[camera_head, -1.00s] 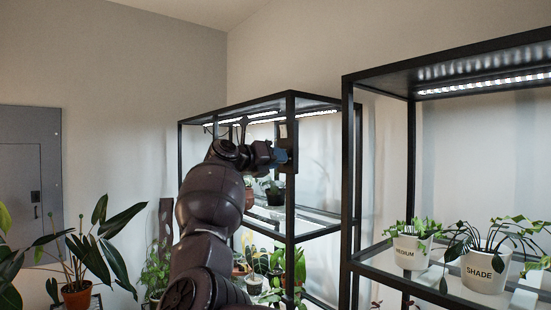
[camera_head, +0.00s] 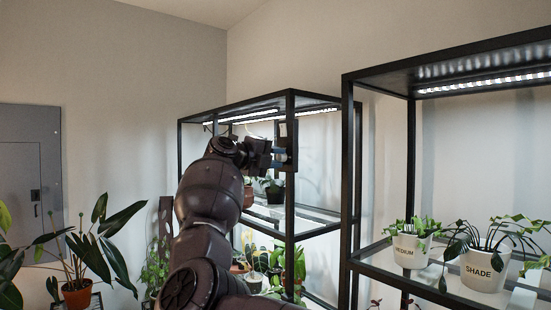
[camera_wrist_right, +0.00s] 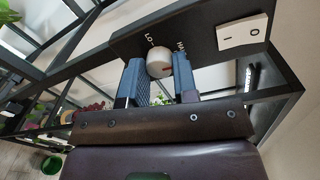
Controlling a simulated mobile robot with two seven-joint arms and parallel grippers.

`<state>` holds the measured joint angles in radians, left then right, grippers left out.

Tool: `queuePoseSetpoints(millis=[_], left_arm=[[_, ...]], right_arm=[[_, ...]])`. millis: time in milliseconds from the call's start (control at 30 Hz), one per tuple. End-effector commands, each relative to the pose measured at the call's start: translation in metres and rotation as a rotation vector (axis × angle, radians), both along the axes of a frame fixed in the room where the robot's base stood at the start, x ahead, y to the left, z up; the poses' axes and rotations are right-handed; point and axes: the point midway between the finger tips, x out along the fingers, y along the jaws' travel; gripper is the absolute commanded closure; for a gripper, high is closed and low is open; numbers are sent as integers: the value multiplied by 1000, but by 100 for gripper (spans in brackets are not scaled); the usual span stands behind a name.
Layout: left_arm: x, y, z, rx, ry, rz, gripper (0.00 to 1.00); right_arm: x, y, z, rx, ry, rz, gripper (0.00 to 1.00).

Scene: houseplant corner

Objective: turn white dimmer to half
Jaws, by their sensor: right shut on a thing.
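In the head view my right gripper (camera_head: 280,155) is at the front post of the left shelf rack, and the knob is hidden there. My left gripper is in neither view.
A white rocker switch (camera_wrist_right: 242,32) is on the same plate. The black rack (camera_head: 289,215) holds potted plants. A second rack (camera_head: 346,200) at right bears pots labelled medium (camera_head: 410,250) and shade (camera_head: 484,270). A leafy plant (camera_head: 85,255) stands left.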

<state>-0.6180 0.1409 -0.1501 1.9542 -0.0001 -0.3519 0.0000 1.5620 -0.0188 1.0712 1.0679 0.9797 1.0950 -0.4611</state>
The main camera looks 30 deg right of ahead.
Motion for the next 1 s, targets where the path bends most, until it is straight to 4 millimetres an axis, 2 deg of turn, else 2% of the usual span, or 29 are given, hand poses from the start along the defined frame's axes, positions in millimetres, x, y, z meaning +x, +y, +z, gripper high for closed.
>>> queuePoseSetpoints(millis=[667, 700, 800, 867, 1000], left_arm=[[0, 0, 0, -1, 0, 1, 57], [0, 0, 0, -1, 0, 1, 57], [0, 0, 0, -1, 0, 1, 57], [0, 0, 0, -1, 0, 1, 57], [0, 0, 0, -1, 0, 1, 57]], right_arm=[[0, 0, 3, -10, 60, 2, 96], [0, 0, 3, -10, 60, 2, 70], [0, 0, 3, -9, 61, 1, 54], [0, 0, 2, -8, 61, 1, 47], [0, 0, 1, -6, 62, 1, 47]])
